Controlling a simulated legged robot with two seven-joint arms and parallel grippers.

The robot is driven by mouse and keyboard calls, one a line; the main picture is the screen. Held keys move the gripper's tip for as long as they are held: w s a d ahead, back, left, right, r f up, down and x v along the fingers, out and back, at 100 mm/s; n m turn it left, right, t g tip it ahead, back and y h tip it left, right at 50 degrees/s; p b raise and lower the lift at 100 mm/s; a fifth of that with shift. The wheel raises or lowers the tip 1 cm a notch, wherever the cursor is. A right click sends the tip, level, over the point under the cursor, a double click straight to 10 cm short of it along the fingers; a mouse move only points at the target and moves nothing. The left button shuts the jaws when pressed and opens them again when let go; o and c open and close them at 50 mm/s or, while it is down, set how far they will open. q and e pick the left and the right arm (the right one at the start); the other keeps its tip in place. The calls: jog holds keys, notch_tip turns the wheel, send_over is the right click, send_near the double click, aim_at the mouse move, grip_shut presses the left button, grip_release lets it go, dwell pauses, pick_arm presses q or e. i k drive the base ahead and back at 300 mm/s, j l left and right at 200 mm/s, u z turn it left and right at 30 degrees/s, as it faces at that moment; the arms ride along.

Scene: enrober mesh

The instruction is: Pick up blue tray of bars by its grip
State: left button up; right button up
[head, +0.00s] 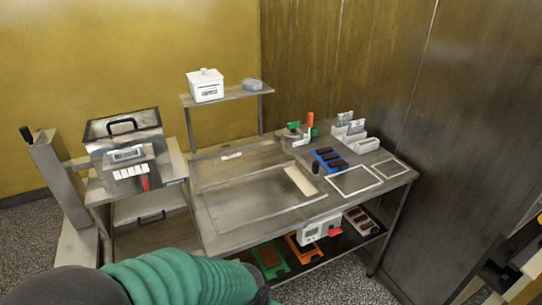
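The blue tray (337,169) of dark bars lies on the right part of the steel table, near the back. It holds several dark brown bars in a row. A black upright grip (316,168) stands at its near left end. No gripper touches the tray. A green ribbed sleeve, which looks like part of my arm, crosses the bottom left of the head view, well short of the tray. I see no fingertips of either gripper.
The steel table (232,215) has a wide bare area left of the tray. White outlined rectangles (354,181) lie to its right. A green and orange item (297,135) and grey holders (350,137) stand behind. Orange (303,250) and green trays sit on the lower shelf.

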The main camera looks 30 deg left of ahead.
aim_at(330, 159)
jog(key=u, duration=0.45)
jog(key=i+l+z, duration=0.1)
jog(key=i+l, duration=0.15)
jog(key=i, duration=0.2)
jog(key=i+l, duration=0.2)
jog(key=i, duration=0.25)
jog(key=i+l+z, duration=0.15)
jog(key=i, duration=0.3)
